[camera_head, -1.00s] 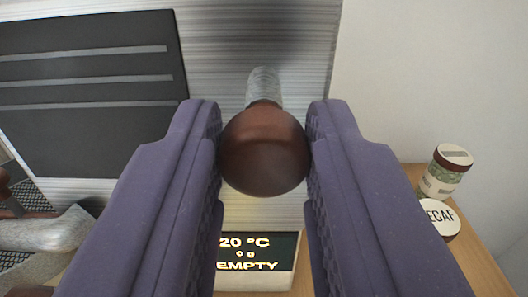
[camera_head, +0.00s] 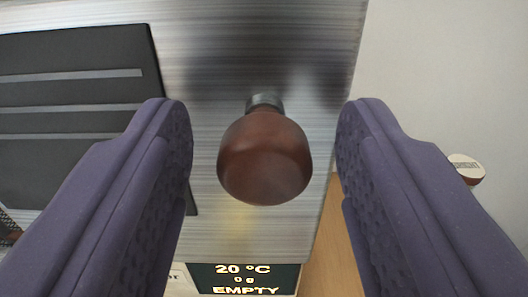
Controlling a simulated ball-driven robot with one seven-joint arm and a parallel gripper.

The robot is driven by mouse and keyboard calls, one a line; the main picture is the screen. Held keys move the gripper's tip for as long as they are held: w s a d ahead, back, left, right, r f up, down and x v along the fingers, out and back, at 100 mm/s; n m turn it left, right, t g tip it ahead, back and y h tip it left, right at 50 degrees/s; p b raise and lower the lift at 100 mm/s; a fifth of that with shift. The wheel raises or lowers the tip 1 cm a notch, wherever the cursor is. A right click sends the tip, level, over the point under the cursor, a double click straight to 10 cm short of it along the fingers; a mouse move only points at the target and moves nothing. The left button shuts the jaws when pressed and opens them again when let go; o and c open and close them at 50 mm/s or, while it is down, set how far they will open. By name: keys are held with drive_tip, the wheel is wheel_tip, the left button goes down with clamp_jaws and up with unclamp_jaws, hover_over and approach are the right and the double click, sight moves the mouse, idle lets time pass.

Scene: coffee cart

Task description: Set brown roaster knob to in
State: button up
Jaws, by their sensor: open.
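The brown roaster knob (camera_head: 264,160) is a round, dark brown handle on a short metal stem (camera_head: 265,100). It sits against the brushed metal front of the roaster (camera_head: 230,50), and only a little of the stem shows. My gripper (camera_head: 264,140) is open, with one purple finger on each side of the knob. Clear gaps show between the knob and both fingers, so the gripper holds nothing.
A display (camera_head: 243,279) below the knob reads 20 °C, 0 g, EMPTY. A black panel with slots (camera_head: 75,110) is at the left. A round labelled lid (camera_head: 466,169) shows at the right, by a pale wall (camera_head: 440,80). Some wooden surface (camera_head: 332,255) shows lower right.

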drive_tip(key=s+p, duration=0.2)
drive_tip(key=s, duration=0.5)
drive_tip(key=shift+s+d, duration=0.15)
drive_tip(key=shift+s, duration=0.25)
drive_tip(key=shift+w, duration=0.1)
